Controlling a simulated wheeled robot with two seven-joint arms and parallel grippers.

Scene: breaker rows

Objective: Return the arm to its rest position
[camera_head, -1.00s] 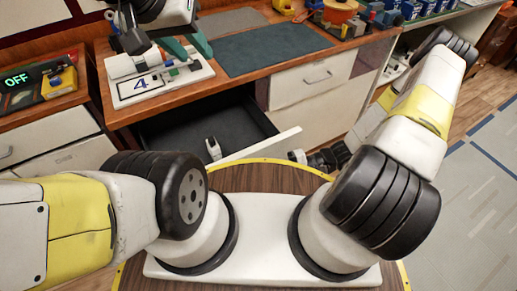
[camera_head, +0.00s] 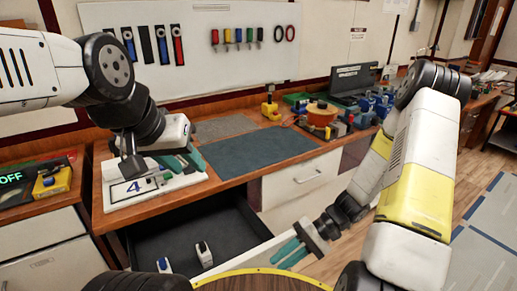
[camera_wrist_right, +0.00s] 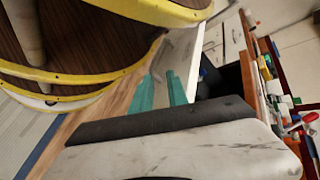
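My left arm comes in from the upper left, and its gripper (camera_head: 184,162) hangs over the white board marked 4 (camera_head: 112,201). Its teal fingers are partly hidden behind the wrist, so its opening and any contact with the board are unclear. My right arm reaches down on the right. Its gripper (camera_head: 289,254) is beside the front of the open drawer (camera_head: 222,225), with teal fingers apart and nothing between them. The right wrist view shows the same two fingers (camera_wrist_right: 162,92) with a gap.
The wooden workbench (camera_head: 284,143) holds a dark mat (camera_head: 250,153), an orange spool (camera_head: 318,113) and several tools at the back. A side unit with an OFF display (camera_head: 11,178) stands left. A tool panel (camera_head: 200,50) hangs behind. Floor is clear at the right.

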